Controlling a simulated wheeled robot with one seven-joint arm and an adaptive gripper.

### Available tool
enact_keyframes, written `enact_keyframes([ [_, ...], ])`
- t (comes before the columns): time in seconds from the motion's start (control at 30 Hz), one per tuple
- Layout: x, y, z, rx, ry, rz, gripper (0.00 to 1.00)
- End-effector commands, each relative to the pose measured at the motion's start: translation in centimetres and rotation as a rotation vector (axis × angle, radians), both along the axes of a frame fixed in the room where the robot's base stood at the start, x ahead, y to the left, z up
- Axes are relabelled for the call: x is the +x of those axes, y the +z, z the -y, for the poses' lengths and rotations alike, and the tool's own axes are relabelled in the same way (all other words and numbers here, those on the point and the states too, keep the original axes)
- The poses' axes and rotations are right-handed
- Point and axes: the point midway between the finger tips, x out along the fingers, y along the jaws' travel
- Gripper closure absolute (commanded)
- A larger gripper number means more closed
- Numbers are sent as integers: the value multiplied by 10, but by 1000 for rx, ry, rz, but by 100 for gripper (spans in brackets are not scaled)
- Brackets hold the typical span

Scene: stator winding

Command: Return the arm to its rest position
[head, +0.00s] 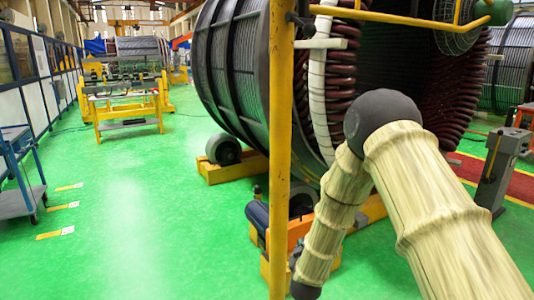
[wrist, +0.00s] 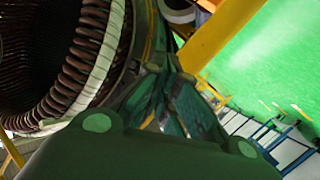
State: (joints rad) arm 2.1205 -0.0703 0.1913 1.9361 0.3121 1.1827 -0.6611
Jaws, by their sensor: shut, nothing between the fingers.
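My arm, in a cream ribbed sleeve, fills the right of the head view. It bends at a dark round elbow (head: 385,115), and its forearm slants down to the bottom edge, in front of the stator's base. My gripper is not clearly visible there. In the wrist view my gripper (wrist: 166,70) points away from the camera, its dark green fingers together and nothing between them. Beyond it, to the upper left, is the stator (wrist: 75,75) with dark coil ends and a white-wrapped ring. The large stator (head: 232,62) also stands behind my arm in the head view.
A yellow post (head: 280,150) stands upright close to my forearm. A roller (head: 223,149) on a yellow base supports the stator. A blue cart (head: 20,170) is at the left, and a yellow stand (head: 128,105) is farther back. The green floor (head: 140,215) at left centre is clear.

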Motion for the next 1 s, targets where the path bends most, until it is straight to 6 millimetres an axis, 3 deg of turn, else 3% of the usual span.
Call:
enact_keyframes([
  [0.03,-18,-24,6,18,2,-56,100],
  [0.2,-81,-97,24,90,3,-244,100],
  [0.37,-151,-156,41,157,-18,-424,100],
  [0.5,-219,-198,55,215,-50,-582,100],
  [0.73,-341,-246,76,302,-132,-845,100],
  [1.0,-483,-265,96,384,-263,-1133,100],
])
